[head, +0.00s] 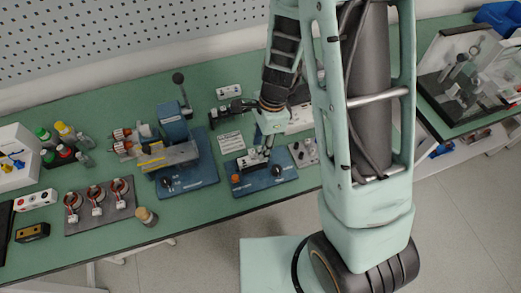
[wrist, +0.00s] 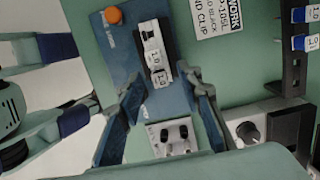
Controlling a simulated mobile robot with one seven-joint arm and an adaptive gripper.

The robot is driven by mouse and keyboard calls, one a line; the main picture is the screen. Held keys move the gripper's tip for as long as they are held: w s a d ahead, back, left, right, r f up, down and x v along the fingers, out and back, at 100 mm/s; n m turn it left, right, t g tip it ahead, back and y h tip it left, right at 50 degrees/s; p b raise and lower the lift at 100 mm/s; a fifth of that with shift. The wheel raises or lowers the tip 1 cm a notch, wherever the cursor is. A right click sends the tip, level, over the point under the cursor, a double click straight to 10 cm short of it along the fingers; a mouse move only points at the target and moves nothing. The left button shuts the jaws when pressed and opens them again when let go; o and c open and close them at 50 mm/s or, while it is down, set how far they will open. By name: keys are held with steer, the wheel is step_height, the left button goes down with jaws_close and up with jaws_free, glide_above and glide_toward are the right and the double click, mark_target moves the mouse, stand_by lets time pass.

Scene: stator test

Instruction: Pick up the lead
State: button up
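No loose cable can be clearly made out as the lead. A black-and-white clip-like piece (wrist: 152,42) with small blocks marked like "1.0" lies on a blue test plate (wrist: 118,62); it may be the lead's end. The plate (head: 249,186) also shows in the head view, below my gripper (head: 268,130). In the wrist view, my gripper (wrist: 160,84) has its two dark blue fingers spread apart, left and right of the lower marked block. A gap shows on both sides of the block, so I see no grip. Whether the fingertips are at its height cannot be told.
An orange button (wrist: 113,15) sits on the plate. A black rack (wrist: 292,70) with similar marked blocks stands right. A white terminal block (wrist: 174,138) and a grey box with a knob (wrist: 248,132) are near. A blue machine (head: 174,125) stands left in the head view.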

steer(key=shift+f, duration=0.9)
jaws_close()
steer(key=shift+r, duration=0.25)
